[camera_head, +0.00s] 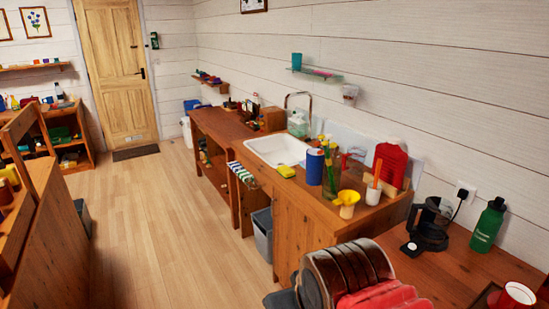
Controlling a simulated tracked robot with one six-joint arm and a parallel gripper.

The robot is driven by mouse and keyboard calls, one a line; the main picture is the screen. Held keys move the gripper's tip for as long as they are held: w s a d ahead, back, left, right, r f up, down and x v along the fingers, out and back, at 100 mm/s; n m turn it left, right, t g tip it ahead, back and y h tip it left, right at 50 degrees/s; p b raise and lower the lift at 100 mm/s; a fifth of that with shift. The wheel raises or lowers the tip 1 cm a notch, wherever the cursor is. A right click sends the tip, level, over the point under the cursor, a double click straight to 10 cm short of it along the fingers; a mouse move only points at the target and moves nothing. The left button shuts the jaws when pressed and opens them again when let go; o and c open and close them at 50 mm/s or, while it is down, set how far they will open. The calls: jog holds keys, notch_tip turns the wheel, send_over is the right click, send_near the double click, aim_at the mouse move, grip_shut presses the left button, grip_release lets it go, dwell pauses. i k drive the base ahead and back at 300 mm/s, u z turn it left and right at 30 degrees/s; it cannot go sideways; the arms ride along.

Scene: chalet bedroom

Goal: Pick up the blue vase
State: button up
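No thing in view is clearly a blue vase. A blue container with a white band (314,166) stands on the wooden counter at the near right corner of the sink. A small teal cup (297,61) stands on the glass wall shelf above the sink. Small blue items on the far left shelves are too small to identify. My gripper is not in view.
The wooden counter (290,215) with a white sink (277,150) runs along the right wall. A grey bin (263,236) stands beside it. Dark rounded pieces and red ones (384,298) fill the lower foreground. Wood floor (165,220) is clear toward the door (115,65).

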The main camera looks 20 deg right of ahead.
aim_at(315, 162)
jog(key=i, duration=0.85)
jog(key=z, duration=0.55)
